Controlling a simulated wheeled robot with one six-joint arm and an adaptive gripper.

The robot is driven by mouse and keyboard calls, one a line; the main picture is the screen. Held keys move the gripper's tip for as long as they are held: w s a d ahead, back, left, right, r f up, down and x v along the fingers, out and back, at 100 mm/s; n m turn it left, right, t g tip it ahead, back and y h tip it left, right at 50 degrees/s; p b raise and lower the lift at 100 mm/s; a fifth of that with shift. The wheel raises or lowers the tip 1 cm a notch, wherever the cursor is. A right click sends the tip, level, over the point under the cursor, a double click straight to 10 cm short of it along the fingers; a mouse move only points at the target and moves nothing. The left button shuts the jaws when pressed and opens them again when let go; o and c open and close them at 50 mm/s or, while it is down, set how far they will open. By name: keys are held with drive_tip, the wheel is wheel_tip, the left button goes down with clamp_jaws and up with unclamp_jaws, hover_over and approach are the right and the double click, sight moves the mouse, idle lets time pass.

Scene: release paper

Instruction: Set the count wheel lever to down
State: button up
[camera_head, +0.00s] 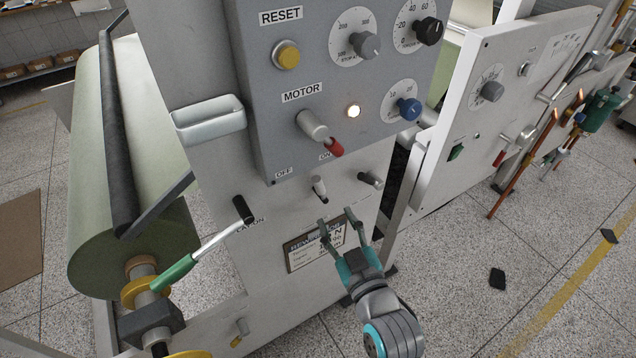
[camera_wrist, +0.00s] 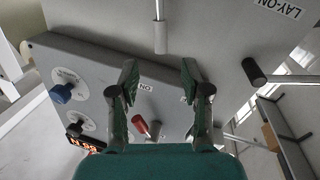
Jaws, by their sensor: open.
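A short pale lever (camera_head: 319,188) sticks out of the grey machine front below the motor panel. No label on it is readable, so I cannot tell for sure that it is the count wheel lever. A pale rod-like lever (camera_wrist: 160,34) shows in the wrist view, beyond the gap between the fingertips. My gripper (camera_head: 335,216) is open and empty, just below the short lever in the head view. Its spread fingers also show in the wrist view (camera_wrist: 158,68). I see no clear contact between them and the lever.
The control panel (camera_head: 262,125) has a red-tipped motor lever (camera_head: 333,148) and several knobs. A nameplate (camera_head: 300,254) lies behind my gripper.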

sight(320, 188)
drive_tip(key=x, duration=1.1)
drive_tip(key=shift+w+a+r, duration=0.1)
drive_tip(key=shift+a+r, duration=0.1)
drive_tip(key=shift+r, duration=0.05)
